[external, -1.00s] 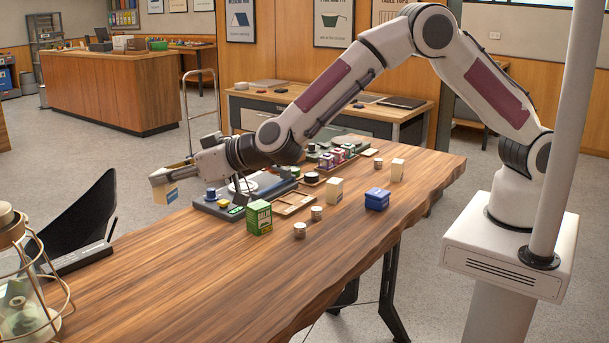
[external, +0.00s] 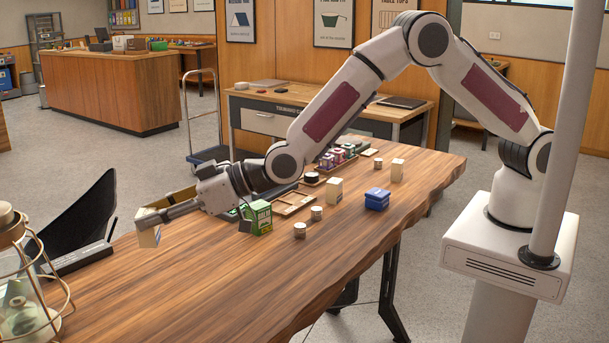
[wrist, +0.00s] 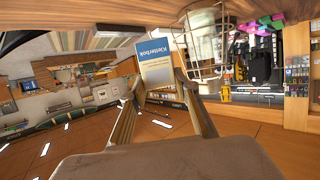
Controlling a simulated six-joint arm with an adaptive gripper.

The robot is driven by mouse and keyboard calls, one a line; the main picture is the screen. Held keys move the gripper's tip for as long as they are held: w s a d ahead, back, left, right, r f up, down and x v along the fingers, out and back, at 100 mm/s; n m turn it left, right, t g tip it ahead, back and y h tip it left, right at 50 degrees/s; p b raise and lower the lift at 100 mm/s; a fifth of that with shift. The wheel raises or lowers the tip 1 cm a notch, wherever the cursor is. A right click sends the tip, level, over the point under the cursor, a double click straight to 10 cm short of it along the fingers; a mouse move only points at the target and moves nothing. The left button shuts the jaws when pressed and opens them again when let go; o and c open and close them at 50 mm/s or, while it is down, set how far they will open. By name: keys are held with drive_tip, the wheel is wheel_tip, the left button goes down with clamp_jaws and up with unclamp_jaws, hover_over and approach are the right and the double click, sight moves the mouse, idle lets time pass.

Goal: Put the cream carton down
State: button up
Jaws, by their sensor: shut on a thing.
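In the wrist view the carton (wrist: 155,70) shows a blue lettered label between the fingertips (wrist: 158,84). Two other cream cartons, one in the middle (external: 335,190) and one farther right (external: 397,170), stand on the table.
A wire-caged lantern (external: 30,290) stands at the near left, beside a black curved object (external: 80,225). A green carton (external: 259,217), two small tins (external: 300,230), a blue box (external: 377,199) and a wooden tray (external: 293,204) lie right of my gripper. The left-centre tabletop is bare.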

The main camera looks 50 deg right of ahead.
drive_tip(key=shift+s+a+f, duration=0.25)
drive_tip(key=shift+s+f, duration=0.35)
drive_tip(key=shift+f, duration=0.25)
drive_tip(key=shift+f, duration=0.1)
wheel_tip(320, 180, down, 6)
idle(0.4)
drive_tip(key=shift+f, duration=0.1)
drive_tip(key=shift+f, duration=1.8)
drive_tip(key=shift+f, duration=0.1)
drive_tip(key=o, duration=1.2)
